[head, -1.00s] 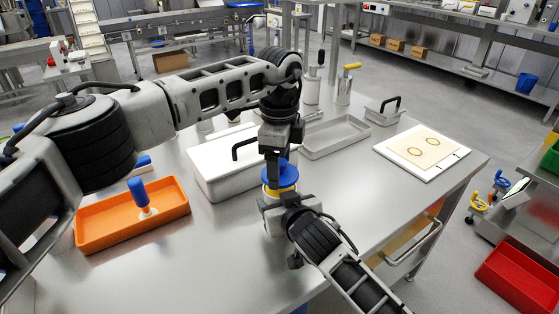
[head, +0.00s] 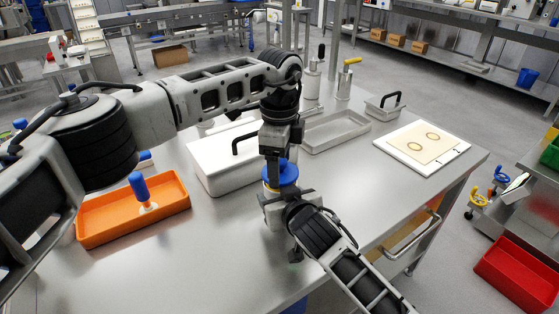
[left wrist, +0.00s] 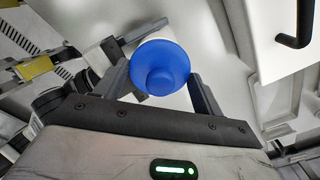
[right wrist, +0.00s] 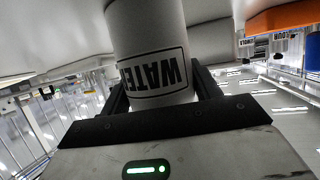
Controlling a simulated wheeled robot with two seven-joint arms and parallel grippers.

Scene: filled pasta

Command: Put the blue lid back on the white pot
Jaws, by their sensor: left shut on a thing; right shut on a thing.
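The blue lid (head: 285,173) is a round disc with a knob, under my left gripper (head: 279,160). In the left wrist view the lid (left wrist: 160,58) lies between the two fingers, which are shut on it. The white pot (right wrist: 145,30) fills the right wrist view, with its WATER label upside down there. My right gripper (right wrist: 160,90) is shut on the pot, one finger at each side. In the head view the lid is directly above my right gripper, and the arms mostly hide the pot. Whether the lid touches the pot's rim is hidden.
An orange tray (head: 110,228) holding a blue-handled tool (head: 140,190) is at left. A white box (head: 212,180) with a black handle stands behind the grippers, beside a grey tray (head: 340,140). A white board (head: 440,163) lies at right. The front of the table is clear.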

